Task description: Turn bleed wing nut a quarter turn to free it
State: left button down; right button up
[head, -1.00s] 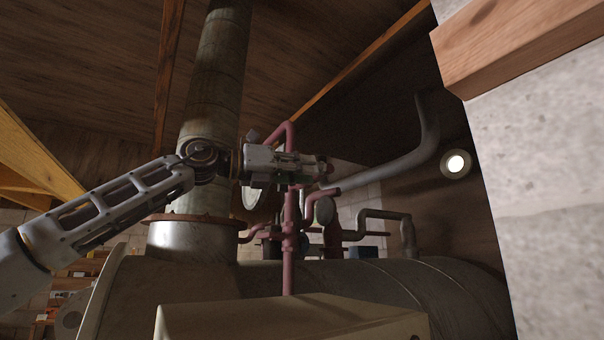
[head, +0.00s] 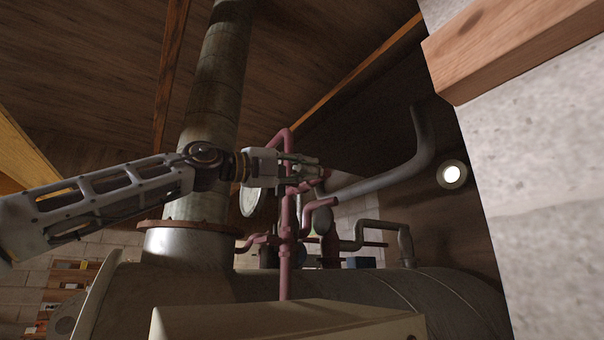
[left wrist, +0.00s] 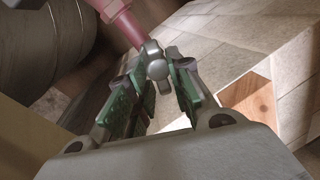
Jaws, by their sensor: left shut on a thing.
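The wing nut (left wrist: 156,68) shows in the left wrist view as a small grey piece with rounded lobes at the end of a dark red pipe (left wrist: 124,24). My left gripper (left wrist: 158,88) has its green-padded fingers on either side of the nut and is shut on it. In the head view, my left gripper (head: 318,174) is at the upper part of the red pipework (head: 286,220), and the nut cannot be made out there. My right gripper is in neither view.
A round gauge (head: 249,201) sits just behind my left wrist. A tall flue (head: 216,90) rises behind my arm from the big metal boiler (head: 390,290). A grey curved pipe (head: 400,170) runs right of the gripper.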

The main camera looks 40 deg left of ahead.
pick_arm(q)
jog(key=shift+s+r+n+t+y, duration=0.1)
jog(key=shift+r+n+t+y, duration=0.15)
jog(key=shift+n, duration=1.05)
jog(key=shift+s+r+n+t+y, duration=0.15)
jog(key=shift+r+n+y, duration=0.2)
jog(key=shift+n, duration=0.95)
jog(key=c, duration=1.7)
grip_release()
jog(key=o, duration=0.3)
jog(key=shift+w, duration=0.15)
jog(key=shift+f, duration=0.2)
jog(key=shift+v, duration=6)
jog(key=shift+o, duration=0.4)
jog(key=shift+r, duration=0.15)
